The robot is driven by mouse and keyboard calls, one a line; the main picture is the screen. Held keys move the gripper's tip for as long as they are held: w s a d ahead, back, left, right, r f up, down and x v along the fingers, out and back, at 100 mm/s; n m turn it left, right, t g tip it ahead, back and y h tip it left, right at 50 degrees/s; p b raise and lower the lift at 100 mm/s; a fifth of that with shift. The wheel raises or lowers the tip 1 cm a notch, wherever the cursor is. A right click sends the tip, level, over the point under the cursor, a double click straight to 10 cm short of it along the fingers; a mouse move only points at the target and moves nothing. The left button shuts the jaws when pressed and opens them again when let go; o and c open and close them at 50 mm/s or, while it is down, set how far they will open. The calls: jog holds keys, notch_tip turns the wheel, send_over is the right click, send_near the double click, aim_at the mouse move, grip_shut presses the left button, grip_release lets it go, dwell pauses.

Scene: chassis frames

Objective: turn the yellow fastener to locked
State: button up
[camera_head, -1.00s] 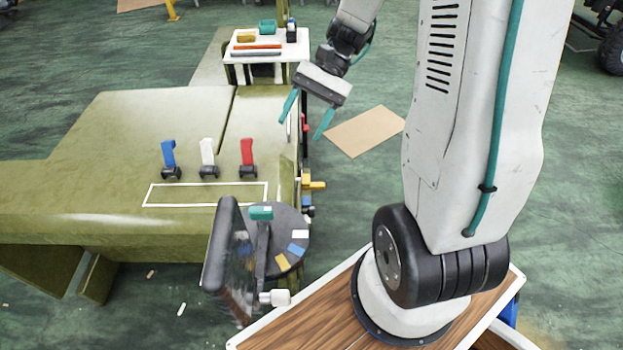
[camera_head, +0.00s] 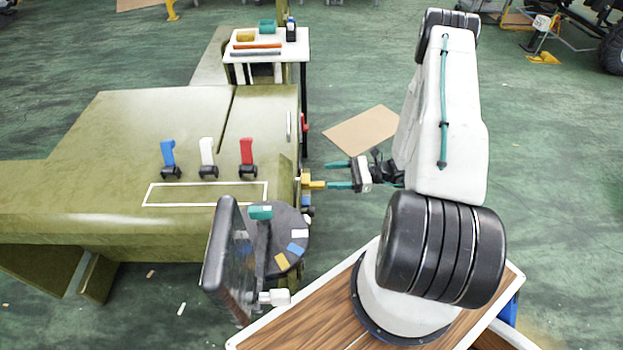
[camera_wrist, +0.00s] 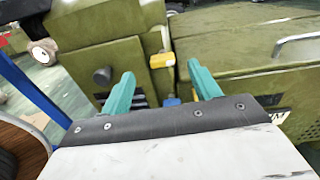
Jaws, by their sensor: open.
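The yellow fastener (camera_head: 313,184) sticks out sideways from the right side of the olive green chassis (camera_head: 110,120). It also shows in the wrist view (camera_wrist: 162,60), between and beyond my fingertips. Its handle looks roughly level. My gripper (camera_head: 328,174) is open, with its two teal fingers pointing left at the chassis side. In the head view, the nearer fingertip is right beside the fastener's outer end. I cannot tell whether they touch. Nothing is held. The wrist view also shows the open fingers (camera_wrist: 160,72).
Blue, white and red handles (camera_head: 208,158) stand on the chassis top. A round dark disc (camera_head: 290,225) with coloured patches and a dark screen (camera_head: 222,258) are close in front. A white side table (camera_head: 265,45) stands behind. The floor right of the chassis is open around a brown sheet (camera_head: 363,130).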

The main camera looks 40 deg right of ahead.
aim_at(303, 180)
jog(key=f+x, duration=0.1)
jog(key=x, duration=0.6)
jog(key=shift+w+m+t, duration=0.2)
jog(key=shift+m+t, duration=0.1)
jog(key=shift+a, duration=0.15)
jog(key=c, duration=1)
